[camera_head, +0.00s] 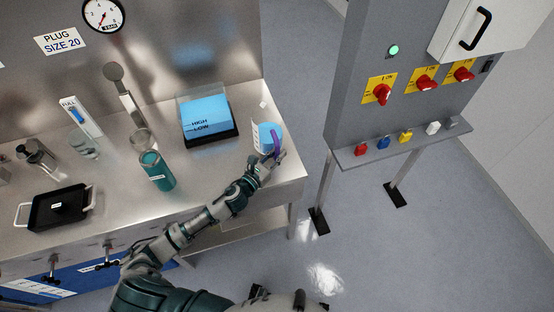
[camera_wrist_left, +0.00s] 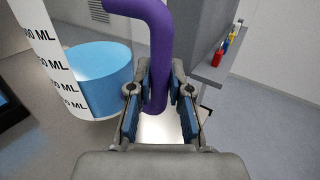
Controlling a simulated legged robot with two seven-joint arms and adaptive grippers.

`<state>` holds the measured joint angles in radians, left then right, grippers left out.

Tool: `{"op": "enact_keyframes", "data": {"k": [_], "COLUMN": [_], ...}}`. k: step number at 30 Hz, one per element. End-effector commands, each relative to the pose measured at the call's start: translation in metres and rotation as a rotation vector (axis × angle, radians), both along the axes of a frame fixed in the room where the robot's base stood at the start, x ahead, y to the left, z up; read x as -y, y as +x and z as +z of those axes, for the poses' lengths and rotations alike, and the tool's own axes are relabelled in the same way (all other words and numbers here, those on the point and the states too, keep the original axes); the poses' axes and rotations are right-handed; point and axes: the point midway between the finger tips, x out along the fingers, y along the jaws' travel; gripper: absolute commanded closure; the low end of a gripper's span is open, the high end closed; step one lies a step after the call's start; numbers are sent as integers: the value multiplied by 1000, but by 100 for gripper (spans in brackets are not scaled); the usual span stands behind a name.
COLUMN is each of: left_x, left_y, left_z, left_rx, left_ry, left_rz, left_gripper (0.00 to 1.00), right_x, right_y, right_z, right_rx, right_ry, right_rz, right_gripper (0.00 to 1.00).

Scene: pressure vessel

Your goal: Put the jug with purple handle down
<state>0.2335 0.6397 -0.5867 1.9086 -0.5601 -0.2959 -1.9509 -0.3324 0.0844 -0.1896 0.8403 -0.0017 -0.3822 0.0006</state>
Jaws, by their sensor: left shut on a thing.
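The jug (camera_head: 264,137) with blue liquid is at the right end of the steel bench, near its right edge. Its purple handle (camera_head: 275,143) faces right. My left gripper (camera_head: 276,158) is shut on the handle. In the left wrist view the purple handle (camera_wrist_left: 158,60) stands between the two fingers of the left gripper (camera_wrist_left: 160,108), and the jug (camera_wrist_left: 104,80) with black ML marks is to the left. I cannot tell whether the jug's base touches the bench. My right gripper is not in view.
A clear container of blue liquid marked HIGH and LOW (camera_head: 206,118) stands left of the jug. A teal cylinder (camera_head: 157,171) and a black tray (camera_head: 60,206) are further left. A grey panel with red switches (camera_head: 382,93) stands across a floor gap on the right.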

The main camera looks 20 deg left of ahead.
Motion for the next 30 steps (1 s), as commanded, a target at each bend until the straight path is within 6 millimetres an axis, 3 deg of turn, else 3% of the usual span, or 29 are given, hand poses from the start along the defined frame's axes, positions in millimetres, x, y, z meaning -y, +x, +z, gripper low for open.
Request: {"op": "enact_keyframes", "data": {"k": [6, 14, 15, 17, 26, 30], "left_x": [-4, -1, 0, 1, -1, -7], "left_y": [1, 1, 1, 1, 0, -10], "left_z": [-33, -36, -37, -37, -36, -38], "left_rx": [-7, -3, -5, -6, -4, -5], "left_ry": [-6, 0, 1, 2, 0, 0], "left_rz": [3, 1, 2, 2, 1, 2], "left_gripper": [100, 100, 74, 59, 56, 56], "right_x": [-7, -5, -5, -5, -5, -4], "right_y": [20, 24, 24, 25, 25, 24], "right_z": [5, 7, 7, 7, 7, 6], "right_rx": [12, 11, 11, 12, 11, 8], "right_ry": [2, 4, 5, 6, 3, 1], "right_rz": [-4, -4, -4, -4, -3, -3], "right_gripper": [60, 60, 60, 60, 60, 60]}}
